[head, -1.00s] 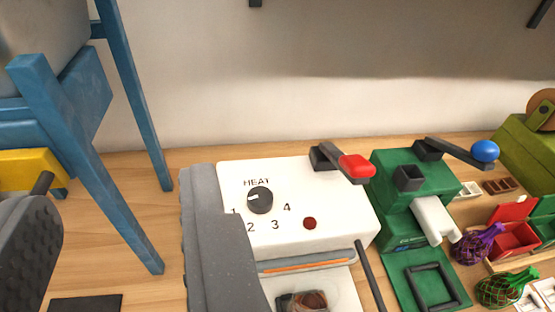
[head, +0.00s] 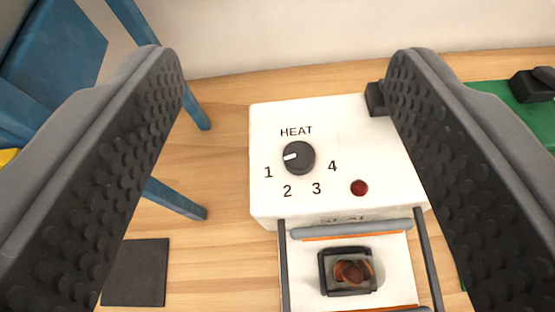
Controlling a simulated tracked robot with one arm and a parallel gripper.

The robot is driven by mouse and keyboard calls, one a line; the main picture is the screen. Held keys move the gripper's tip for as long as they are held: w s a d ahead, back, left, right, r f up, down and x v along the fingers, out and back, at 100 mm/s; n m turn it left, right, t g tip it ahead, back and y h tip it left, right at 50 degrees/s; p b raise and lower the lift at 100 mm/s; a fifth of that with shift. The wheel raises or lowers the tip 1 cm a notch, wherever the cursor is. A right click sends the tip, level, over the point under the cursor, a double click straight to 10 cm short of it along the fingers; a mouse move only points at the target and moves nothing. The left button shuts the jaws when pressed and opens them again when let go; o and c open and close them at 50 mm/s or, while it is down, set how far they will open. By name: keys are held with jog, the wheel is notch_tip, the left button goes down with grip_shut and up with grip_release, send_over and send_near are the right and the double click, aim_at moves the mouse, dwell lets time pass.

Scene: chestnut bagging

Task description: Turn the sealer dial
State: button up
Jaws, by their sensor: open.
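The sealer (head: 390,160) is a white box on the wooden table, in the middle of the head view. Its black dial (head: 300,158) sits under the word HEAT, with the numbers 1 to 4 around its lower side. The dial's white mark points left and slightly down, towards the 1. A round red light (head: 359,188) is to the lower right of the dial. My gripper (head: 274,70) is open and empty. Its two dark, studded fingers stand on either side of the dial in the picture, well apart from it.
In front of the sealer's box, a dark frame holding brown chestnuts (head: 352,272) lies between the sealing bars. A blue stand (head: 60,50) is at the left. A dark mat (head: 136,272) lies at the lower left.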

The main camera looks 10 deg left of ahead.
jog(key=w+a+f+m+g+h+p, duration=0.2)
jog(key=w+f+m+g+p, duration=0.4)
jog(key=w+f+p, duration=0.4)
jog(key=m+g+h+p, duration=0.2)
jog(key=m+g+p, duration=0.35)
jog(key=p, duration=0.45)
send_near(294, 156)
jog(key=shift+w+d+f+m+g+p, duration=0.25)
jog(key=shift+w+d+f+g+p, duration=0.15)
jog(key=shift+f, duration=0.3)
jog(key=x, duration=0.7)
jog(key=c, duration=1)
jog(key=shift+a, duration=0.25)
jog(key=shift+d, duration=0.15)
